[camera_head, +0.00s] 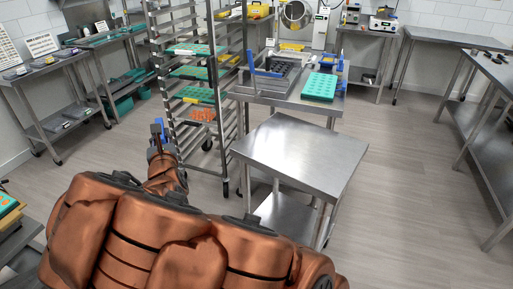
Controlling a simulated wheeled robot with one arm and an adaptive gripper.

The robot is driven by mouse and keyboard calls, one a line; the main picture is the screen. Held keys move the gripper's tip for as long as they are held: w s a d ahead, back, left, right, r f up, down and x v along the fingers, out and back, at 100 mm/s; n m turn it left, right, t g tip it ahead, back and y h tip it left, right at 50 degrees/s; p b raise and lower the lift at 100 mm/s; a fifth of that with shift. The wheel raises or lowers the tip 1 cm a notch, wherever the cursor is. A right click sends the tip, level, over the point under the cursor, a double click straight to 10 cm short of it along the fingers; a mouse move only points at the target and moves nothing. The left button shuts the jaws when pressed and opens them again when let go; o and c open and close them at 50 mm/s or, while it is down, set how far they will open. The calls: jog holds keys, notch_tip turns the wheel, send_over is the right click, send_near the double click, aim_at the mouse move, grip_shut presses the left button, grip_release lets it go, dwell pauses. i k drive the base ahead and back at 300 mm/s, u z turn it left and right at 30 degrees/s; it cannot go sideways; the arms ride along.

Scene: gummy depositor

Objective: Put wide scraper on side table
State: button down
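The side table (298,155) is probably the low steel table in the centre. Its top is bare, and it has a lower shelf. My gripper (157,137) is small and far off at the end of my copper-coloured arm, left of the side table and in front of the rack. A small upright blue piece (159,123) shows at its fingertips. I cannot tell whether this is the wide scraper, part of the gripper, or something behind it. The finger gap is too small to read. I cannot identify the wide scraper for certain elsewhere.
A wheeled rack (187,75) with green trays stands behind my gripper. Behind the side table, a steel worktable (262,98) holds a green mold tray (320,86) and a blue L-shaped part (257,70). Benches line the left and right. The floor (410,180) to the right is clear.

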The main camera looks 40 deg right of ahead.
aim_at(284, 150)
jog(key=u, duration=0.3)
jog(key=i, duration=1)
